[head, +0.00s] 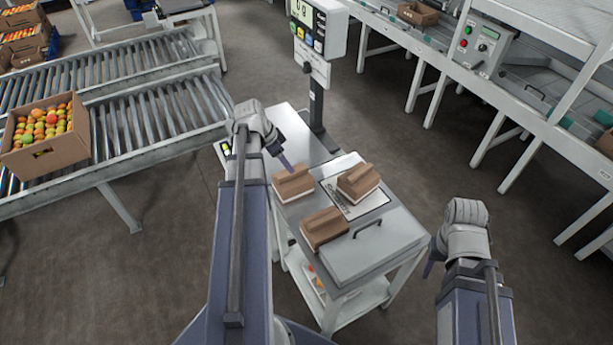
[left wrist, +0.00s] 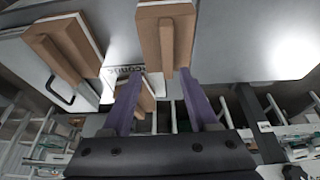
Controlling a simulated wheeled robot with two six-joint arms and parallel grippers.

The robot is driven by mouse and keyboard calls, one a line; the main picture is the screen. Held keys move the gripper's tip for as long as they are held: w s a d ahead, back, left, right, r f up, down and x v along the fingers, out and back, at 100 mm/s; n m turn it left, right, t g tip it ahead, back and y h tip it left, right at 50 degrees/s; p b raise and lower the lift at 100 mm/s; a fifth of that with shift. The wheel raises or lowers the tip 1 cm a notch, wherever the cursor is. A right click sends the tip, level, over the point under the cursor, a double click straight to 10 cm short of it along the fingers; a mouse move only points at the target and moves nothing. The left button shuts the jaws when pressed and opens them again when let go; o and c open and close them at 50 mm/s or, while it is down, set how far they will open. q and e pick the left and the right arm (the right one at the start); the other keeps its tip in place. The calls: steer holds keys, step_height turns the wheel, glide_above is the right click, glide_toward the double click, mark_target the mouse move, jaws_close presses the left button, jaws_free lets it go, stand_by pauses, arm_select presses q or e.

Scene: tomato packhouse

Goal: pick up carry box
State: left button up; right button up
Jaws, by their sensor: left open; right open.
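Three brown carton boxes with a raised ridge on top and pale edges lie on the grey bench: one at the back left (head: 293,184), one at the back right (head: 359,182), one in front (head: 323,229). My left gripper (head: 288,167) is open just above the back-left box. In the left wrist view, the open fingers (left wrist: 162,74) point towards a box (left wrist: 165,30) whose ridge lies in line with the gap between them; contact cannot be told. Two more boxes show there, at the left (left wrist: 66,48) and lower middle (left wrist: 146,97). My right gripper (head: 431,266) is empty, right of the bench.
The bench (head: 385,255) has a handle and a lower shelf. A scale display on a post (head: 317,100) rises behind the boxes. A roller conveyor (head: 150,120) at the left carries a cardboard box of tomatoes (head: 45,155). A control box (head: 477,45) sits at back right. Floor is clear between.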

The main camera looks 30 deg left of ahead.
mark_target(293, 182)
arm_select(q)
steer(key=shift+w+a+r, duration=0.1)
steer(key=shift+w+a, duration=0.1)
steer(key=shift+a, duration=0.6)
steer(key=shift+b+x, duration=3.65)
steer(key=shift+x, duration=0.3)
steer(key=shift+d, duration=0.2)
steer(key=shift+c, duration=0.2)
jaws_close()
